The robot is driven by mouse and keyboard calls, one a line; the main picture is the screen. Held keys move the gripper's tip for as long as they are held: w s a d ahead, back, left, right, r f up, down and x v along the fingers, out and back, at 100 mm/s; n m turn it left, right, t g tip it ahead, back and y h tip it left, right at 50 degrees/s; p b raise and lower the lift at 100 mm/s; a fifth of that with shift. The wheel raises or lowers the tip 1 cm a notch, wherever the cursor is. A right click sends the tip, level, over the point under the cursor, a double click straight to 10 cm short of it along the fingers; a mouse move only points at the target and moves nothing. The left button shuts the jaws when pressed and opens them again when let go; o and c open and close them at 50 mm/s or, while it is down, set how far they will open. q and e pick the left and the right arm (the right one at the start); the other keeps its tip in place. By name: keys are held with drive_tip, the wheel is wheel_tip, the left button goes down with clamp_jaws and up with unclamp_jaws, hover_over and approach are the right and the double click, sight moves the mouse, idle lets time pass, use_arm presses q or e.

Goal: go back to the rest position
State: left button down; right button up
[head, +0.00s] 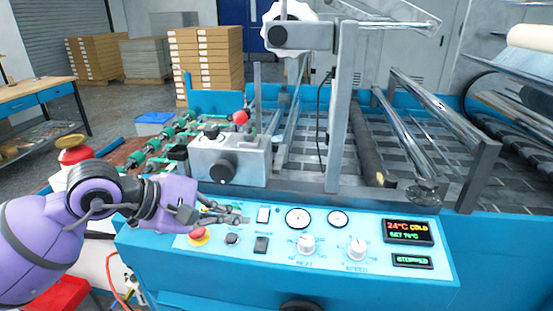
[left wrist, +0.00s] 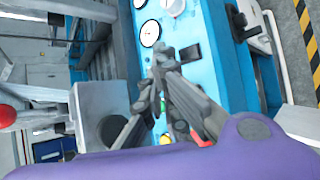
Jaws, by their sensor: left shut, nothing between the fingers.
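My left gripper (head: 240,219) is shut and empty over the left part of the blue control panel (head: 370,281), close to the switches. It also shows in the left wrist view (left wrist: 160,62), with its fingers together above the panel (left wrist: 205,75). I cannot tell whether the fingertips touch the panel. A red button (head: 199,236) sits just below the gripper, and a black rocker switch (head: 261,244) lies to its lower right. The display (head: 408,231) reads 24°C COLD, set 74°C, and a smaller display (head: 412,261) reads STOPPED. My right gripper is not in view.
A grey metal block with a black knob (head: 222,168) stands just behind the gripper. A grey upright post (head: 342,110) rises behind the panel. Metal rollers (head: 405,125) lie behind at the right. A workbench (head: 30,97) and stacked boxes (head: 205,60) stand farther back.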

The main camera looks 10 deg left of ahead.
use_arm(q)
drive_tip(key=s+d+f+n+h+p, duration=0.25)
drive_tip(key=s+d+n+h, duration=0.4)
drive_tip(key=n, duration=0.55)
drive_tip(key=s+a+f+n+t+y+p, duration=0.25)
drive_tip(key=a+f+n+t+y, duration=0.3)
drive_tip(key=n, duration=0.85)
drive_tip(key=s+a+f+n+t+y+p, duration=0.25)
drive_tip(key=a+f+n+t+y, duration=0.3)
drive_tip(key=n, duration=0.95)
drive_tip(key=s+f+n+g+y+p, duration=0.1)
drive_tip(key=s+f+n+g+y, duration=0.2)
drive_tip(key=s+f+n+g, duration=0.6)
drive_tip(key=s+f+n, duration=0.6)
drive_tip(key=s+f, duration=0.5)
drive_tip(key=s, duration=0.2)
drive_tip(key=shift+f+n+g, duration=0.3)
drive_tip(key=shift+f+n, duration=0.1)
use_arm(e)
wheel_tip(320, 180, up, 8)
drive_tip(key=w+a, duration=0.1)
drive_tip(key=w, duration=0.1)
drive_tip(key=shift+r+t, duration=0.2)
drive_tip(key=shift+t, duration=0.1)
use_arm(q)
drive_tip(key=shift+s+d, duration=0.1)
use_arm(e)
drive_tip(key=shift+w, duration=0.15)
